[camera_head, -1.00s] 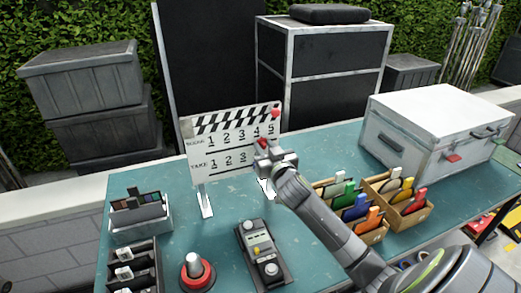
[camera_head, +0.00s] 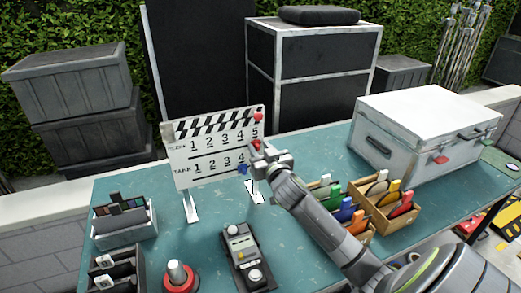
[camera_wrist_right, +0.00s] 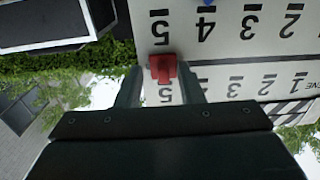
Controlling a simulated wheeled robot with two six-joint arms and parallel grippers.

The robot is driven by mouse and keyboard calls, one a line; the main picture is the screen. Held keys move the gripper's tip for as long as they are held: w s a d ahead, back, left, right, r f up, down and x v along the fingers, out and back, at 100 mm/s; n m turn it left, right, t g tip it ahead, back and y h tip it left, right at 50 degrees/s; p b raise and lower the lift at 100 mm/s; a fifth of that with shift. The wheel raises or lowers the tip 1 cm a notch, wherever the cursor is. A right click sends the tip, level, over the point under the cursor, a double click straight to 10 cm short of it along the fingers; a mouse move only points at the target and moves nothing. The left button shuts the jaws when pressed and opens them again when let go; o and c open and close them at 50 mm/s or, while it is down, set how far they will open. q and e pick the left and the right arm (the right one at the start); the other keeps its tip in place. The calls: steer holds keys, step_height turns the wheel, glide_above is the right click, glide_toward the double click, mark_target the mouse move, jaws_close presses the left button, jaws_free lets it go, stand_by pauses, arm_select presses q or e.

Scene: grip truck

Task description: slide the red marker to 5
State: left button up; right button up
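The white clapperboard (camera_head: 190,172) stands upright on the teal table, with SCENE and TAKE number rows. The red marker (camera_head: 256,145) sits on the board just under the SCENE row's 5. The right wrist view shows the board upside down, with the red marker (camera_wrist_right: 162,68) over the spot of that 5's dash. My right gripper (camera_head: 260,150) is at the board's right edge. Its fingertips (camera_wrist_right: 161,75) stand on either side of the marker, with small gaps visible. My left gripper is not in view.
A red knob (camera_head: 258,115) is at the board's top right corner. Wooden bins (camera_head: 398,218) with coloured cards and a white case (camera_head: 410,130) stand to the right. A grey control box (camera_head: 245,262) and a red-based button (camera_head: 177,279) are in front.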

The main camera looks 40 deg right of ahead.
steer(key=b+v, duration=0.3)
steer(key=v, duration=1.4)
steer(key=shift+s, duration=0.2)
steer(key=shift+f, duration=0.1)
